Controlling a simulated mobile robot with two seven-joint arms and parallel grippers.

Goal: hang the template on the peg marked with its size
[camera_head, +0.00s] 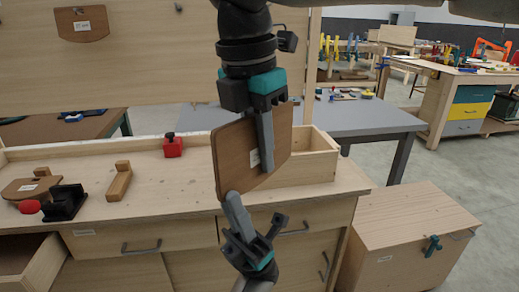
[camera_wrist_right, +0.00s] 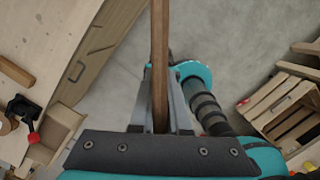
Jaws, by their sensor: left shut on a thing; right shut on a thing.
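The brown template (camera_head: 232,155), a thin board with a small white label, is held up in front of the bench. My right gripper (camera_head: 267,160) comes down from above and is shut on it. My left gripper (camera_head: 233,200) comes from below and is shut on its lower edge. In the right wrist view the template (camera_wrist_right: 159,50) shows edge-on between the right fingers. An upright wooden panel (camera_head: 130,75) stands behind, with another labelled template (camera_head: 82,24) hanging at its upper left. A small dark peg-like spot (camera_head: 178,7) shows on the panel. Size markings are unreadable.
On the bench (camera_head: 95,215) lie another template (camera_head: 28,187), a black clamp-like thing (camera_head: 67,202), a wooden block (camera_head: 119,182) and a red block (camera_head: 172,146). An open wooden box (camera_head: 318,160) is behind the held template. A drawer (camera_head: 25,265) is open at lower left.

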